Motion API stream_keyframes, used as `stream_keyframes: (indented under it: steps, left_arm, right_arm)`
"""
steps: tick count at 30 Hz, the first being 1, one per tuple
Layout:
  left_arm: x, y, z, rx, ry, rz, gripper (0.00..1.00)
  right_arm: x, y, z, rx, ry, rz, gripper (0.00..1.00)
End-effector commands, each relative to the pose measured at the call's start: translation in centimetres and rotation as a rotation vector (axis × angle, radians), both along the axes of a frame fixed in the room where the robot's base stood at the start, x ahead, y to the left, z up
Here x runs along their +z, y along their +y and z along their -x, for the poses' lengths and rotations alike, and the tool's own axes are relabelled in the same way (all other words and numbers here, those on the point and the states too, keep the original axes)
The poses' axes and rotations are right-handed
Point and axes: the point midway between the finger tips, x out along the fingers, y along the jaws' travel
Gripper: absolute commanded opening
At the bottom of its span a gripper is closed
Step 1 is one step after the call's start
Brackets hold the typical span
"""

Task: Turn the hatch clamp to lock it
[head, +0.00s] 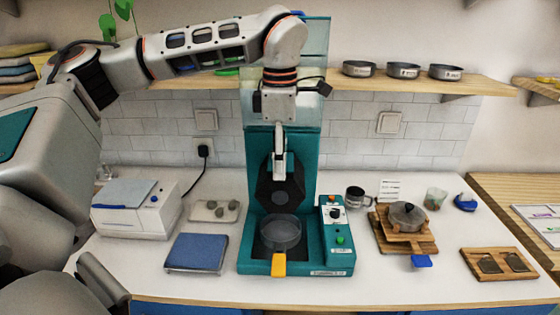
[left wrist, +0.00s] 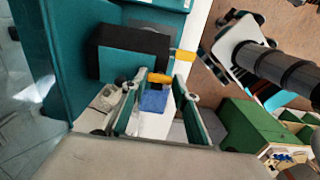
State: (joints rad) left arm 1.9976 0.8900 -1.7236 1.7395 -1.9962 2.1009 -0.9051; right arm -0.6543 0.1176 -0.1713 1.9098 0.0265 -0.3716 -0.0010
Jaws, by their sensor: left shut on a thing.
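The teal machine (head: 307,150) stands at the middle of the counter. My left gripper (head: 279,172) points down in front of its column, above a dark block (head: 281,190). In the left wrist view the two fingers of my left gripper (left wrist: 160,100) are around a small orange piece (left wrist: 159,78), which looks like the hatch clamp. The fingers are shut on it. In the head view the gripper hides the clamp, so I cannot tell its turn angle there. The dark block also shows beside the fingers in the left wrist view (left wrist: 125,50). My right gripper is not in view.
A clear round bowl (head: 280,233) and an orange tab (head: 279,265) are at the machine's base. A control panel (head: 337,225) is on its right. A white device (head: 135,212) and a blue pad (head: 197,252) lie left. Wooden boards (head: 405,240) lie right.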

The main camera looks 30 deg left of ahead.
Motion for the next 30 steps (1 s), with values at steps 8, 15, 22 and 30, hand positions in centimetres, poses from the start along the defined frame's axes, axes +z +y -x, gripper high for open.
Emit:
stream_keyframes:
  steps: [8, 15, 22, 30]
  left_arm:
    - [0.0, 0.0, 0.0, -0.001, 0.000, 0.000, 0.46]
    - [0.4, 0.0, 0.0, 0.000, -0.001, -0.001, 0.46]
    - [3.9, -0.1, -0.1, 0.000, -0.005, -0.001, 0.46]
    - [9.2, 0.0, 0.0, 0.001, -0.004, -0.001, 0.46]
  right_arm:
    - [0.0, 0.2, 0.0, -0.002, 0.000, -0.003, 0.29]
    - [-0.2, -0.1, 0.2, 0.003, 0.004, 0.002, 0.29]
    - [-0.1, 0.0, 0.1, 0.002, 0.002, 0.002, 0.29]
    - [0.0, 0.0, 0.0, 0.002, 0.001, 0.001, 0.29]
